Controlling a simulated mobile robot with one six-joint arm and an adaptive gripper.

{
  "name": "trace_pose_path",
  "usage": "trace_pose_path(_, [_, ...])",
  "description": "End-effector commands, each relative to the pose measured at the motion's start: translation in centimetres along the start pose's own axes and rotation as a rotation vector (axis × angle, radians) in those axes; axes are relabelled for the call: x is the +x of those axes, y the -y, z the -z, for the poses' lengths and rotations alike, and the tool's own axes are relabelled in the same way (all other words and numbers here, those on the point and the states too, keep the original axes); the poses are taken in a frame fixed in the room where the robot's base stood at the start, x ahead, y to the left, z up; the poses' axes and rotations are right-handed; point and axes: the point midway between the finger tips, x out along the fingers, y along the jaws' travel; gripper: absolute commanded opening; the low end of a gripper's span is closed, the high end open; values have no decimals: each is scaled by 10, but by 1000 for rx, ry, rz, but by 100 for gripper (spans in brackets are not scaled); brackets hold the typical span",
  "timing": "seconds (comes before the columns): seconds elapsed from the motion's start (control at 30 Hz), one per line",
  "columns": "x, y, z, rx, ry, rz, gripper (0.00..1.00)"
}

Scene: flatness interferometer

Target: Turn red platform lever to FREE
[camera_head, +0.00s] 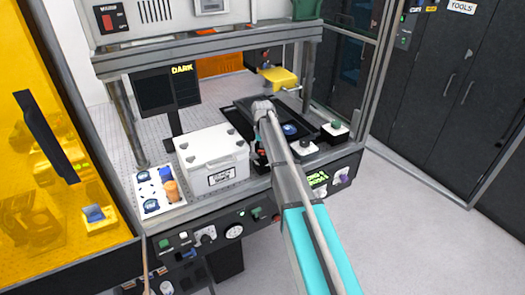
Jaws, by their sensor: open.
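The front control panel (190,259) of the bench runs below the worktop. A small red part (277,218) near the middle of this panel, right of the round gauge, may be the platform lever. It is too small to tell its position or read any FREE label. My arm reaches in from the bottom right over the panel. My gripper (260,157) hangs at its end, above the worktop by the right side of the white box. It is small and partly hidden by my arm; its jaws are open, with nothing seen in them.
The white box (205,148) stands on the worktop beside a white tray (160,207) of small parts. A black monitor (166,90) reads DARK. Frame posts and a top beam enclose the bench. An orange panel (40,150) stands at left. Open floor (420,235) lies at right.

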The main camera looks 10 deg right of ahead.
Motion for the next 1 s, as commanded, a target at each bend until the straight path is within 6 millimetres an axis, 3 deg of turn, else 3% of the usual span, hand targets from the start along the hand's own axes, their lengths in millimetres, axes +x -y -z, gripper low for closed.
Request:
trace_pose_path(0.17, [0, 0, 0, 0, 0, 0, 88])
trace_pose_path(0.6, [0, 0, 0, 0, 0, 0, 9])
trace_pose_path(1.0, [0, -4, 0, 58, 0, 0, 9])
